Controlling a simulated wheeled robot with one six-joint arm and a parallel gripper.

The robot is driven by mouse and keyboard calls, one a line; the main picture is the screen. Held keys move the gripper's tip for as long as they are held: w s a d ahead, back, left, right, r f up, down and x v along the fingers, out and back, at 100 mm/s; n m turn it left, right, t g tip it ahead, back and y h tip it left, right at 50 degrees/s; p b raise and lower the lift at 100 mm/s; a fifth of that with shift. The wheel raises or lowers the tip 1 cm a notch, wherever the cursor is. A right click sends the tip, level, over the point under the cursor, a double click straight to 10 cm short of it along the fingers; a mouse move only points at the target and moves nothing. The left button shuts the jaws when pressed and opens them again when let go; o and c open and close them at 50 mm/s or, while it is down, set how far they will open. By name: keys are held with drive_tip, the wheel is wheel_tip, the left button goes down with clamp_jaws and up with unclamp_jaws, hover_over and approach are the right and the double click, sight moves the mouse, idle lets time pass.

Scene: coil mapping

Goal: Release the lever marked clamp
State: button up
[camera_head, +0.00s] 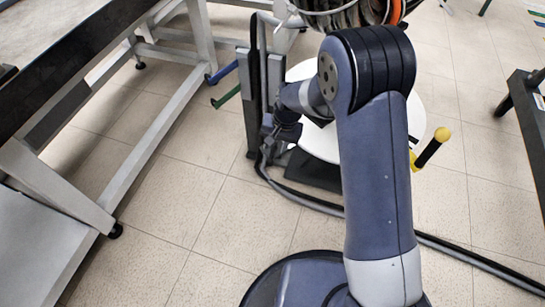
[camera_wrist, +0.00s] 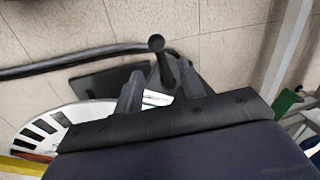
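In the wrist view a dark lever with a round knob (camera_wrist: 157,43) stands up between the two fingers of my gripper (camera_wrist: 160,75). The fingers are spread, with gaps on both sides of the lever's stem; contact does not show. No clamp marking can be read on it. In the head view my gripper (camera_head: 287,133) is low beside the dark upright post (camera_head: 254,90), partly hidden by my arm. A blue lever (camera_head: 223,72) and a green lever (camera_head: 227,96) stick out left of the post. A black lever with yellow ends (camera_head: 432,148) is at the right.
A white disc (camera_head: 415,118) lies behind my arm; in the wrist view a white plate with black marks (camera_wrist: 42,132) is at lower left. A coil (camera_head: 345,15) hangs above. A thick dark cable (camera_head: 470,257) crosses the floor. A metal-framed table (camera_head: 150,160) stands left.

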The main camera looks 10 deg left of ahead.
sight(271, 158)
drive_tip(key=f, duration=0.2)
drive_tip(key=a+f+b, duration=0.1)
drive_tip(key=f, duration=0.4)
drive_tip(key=shift+a+b, duration=0.15)
drive_tip(key=shift+b, duration=0.2)
drive_tip(key=shift+c, duration=0.5)
clamp_jaws()
